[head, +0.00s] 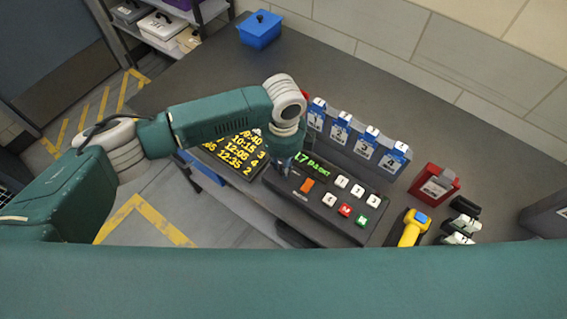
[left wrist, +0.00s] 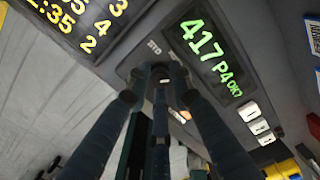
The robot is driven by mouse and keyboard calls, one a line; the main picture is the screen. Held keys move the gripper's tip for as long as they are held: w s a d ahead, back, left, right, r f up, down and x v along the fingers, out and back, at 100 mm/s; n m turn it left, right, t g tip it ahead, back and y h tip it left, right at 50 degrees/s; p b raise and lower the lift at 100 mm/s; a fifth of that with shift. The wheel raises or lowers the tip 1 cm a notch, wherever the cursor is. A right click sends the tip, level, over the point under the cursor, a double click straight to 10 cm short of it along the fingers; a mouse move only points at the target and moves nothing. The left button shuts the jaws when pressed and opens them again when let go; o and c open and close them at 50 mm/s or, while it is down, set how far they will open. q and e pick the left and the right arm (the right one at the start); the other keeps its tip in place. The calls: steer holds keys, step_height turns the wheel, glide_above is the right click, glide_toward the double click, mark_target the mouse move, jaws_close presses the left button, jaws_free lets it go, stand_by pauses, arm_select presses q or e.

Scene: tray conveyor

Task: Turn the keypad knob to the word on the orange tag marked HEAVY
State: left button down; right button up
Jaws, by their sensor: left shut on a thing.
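The dark keypad (head: 327,214) lies near the table's front edge, with an orange key, several white keys, a red key and a green key. Its green display (left wrist: 210,50) reads "417 P4 OK?" in the left wrist view. My left gripper (head: 283,168) points down at the keypad's left end. In the left wrist view its fingers (left wrist: 160,72) are shut around the small knob (left wrist: 161,82), which they mostly hide. A small label reading STD shows just beyond the fingertips. I cannot make out an orange tag marked HEAVY. My right gripper is not in view.
A board with yellow times (head: 232,152) lies left of the keypad. Behind it stands a grey rack with blue clips and numbered cards (head: 340,130). A red box (head: 434,186) and yellow scanner (head: 412,228) are to the right. A blue box (head: 260,30) stands at the back.

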arm_select(q)
steer(key=shift+m, duration=1.1)
steer(key=c, duration=1.5)
jaws_free()
step_height(320, 180, up, 12)
steer(key=shift+r, duration=0.1)
